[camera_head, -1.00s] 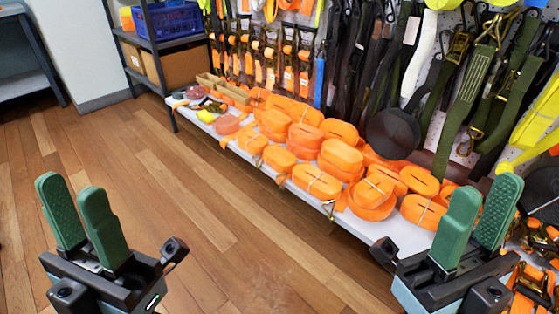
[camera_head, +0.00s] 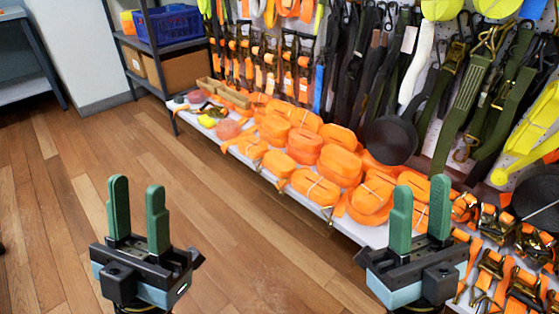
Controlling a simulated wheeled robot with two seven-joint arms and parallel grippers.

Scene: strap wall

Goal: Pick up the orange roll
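Several orange rolls of strap (camera_head: 341,164) lie in a crowded pile on the white shelf (camera_head: 262,178) along the wall; which one is meant I cannot tell. My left gripper (camera_head: 138,198) is open and empty above the wooden floor, left of the shelf and apart from it. My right gripper (camera_head: 420,208) is open and empty at the shelf's front edge in the picture. Its green fingers partly hide the rolls at the right end, such as the roll (camera_head: 371,196) just left of it. I see no contact with any roll.
Buckled orange straps (camera_head: 500,262) crowd the shelf at right. A black round pan-like thing (camera_head: 391,140) and dark green straps (camera_head: 466,105) hang on the wall. A rack with a blue crate (camera_head: 172,24) stands at back left. The wooden floor (camera_head: 230,240) is clear.

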